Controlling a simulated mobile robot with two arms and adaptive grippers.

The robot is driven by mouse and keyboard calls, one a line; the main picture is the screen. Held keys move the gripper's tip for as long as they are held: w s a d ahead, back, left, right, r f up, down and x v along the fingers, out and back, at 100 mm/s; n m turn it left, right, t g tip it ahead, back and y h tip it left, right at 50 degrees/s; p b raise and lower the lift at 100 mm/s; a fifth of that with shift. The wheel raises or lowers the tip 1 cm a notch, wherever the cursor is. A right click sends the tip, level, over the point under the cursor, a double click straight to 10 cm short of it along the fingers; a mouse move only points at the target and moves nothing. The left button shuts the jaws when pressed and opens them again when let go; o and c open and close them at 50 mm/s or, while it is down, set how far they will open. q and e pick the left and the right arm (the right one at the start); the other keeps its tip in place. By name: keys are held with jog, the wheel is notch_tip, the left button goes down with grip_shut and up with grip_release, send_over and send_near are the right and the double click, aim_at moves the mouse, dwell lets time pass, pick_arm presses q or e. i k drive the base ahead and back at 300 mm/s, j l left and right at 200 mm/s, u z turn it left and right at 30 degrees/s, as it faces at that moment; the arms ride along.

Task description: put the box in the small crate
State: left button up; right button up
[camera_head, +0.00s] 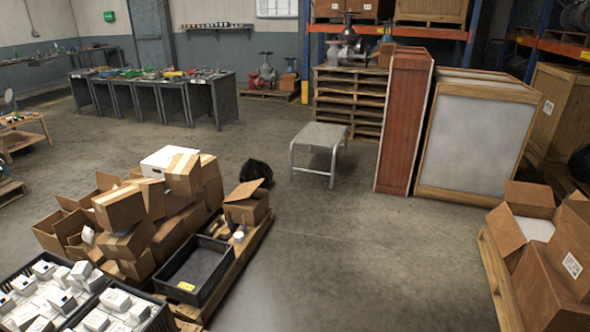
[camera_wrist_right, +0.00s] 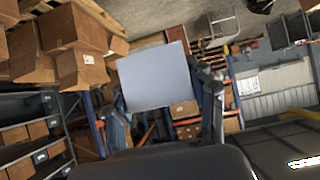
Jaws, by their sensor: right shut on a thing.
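In the right wrist view my right gripper (camera_wrist_right: 163,95) is shut on a box with a plain pale grey-white face (camera_wrist_right: 155,74), one finger on each side of it. The box's other faces are hidden. In the head view a black, shallow, open crate (camera_head: 215,250) with a yellow label stands on a pallet at lower centre-left; its floor looks empty. Neither gripper nor the held box shows in the head view, so their distance from the crate cannot be told. My left gripper is in neither view.
Black crates full of small white boxes (camera_head: 75,300) stand at lower left. Brown cartons (camera_head: 125,215) are piled behind the empty crate, and an open carton (camera_head: 247,205) stands beside it. More cartons (camera_head: 550,255) are at right. The middle floor is clear.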

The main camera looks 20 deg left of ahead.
aim_at(211, 256)
jog(key=i+l+u, duration=0.1)
jog(key=i, duration=1.55)
jog(key=i+u, duration=0.3)
jog(key=u, duration=0.15)
jog(key=i+l+u, duration=0.1)
jog(key=i+u, duration=0.25)
jog(key=u, duration=0.15)
jog(key=i+l+u, duration=0.2)
jog(key=u, duration=0.25)
jog(key=i, duration=0.1)
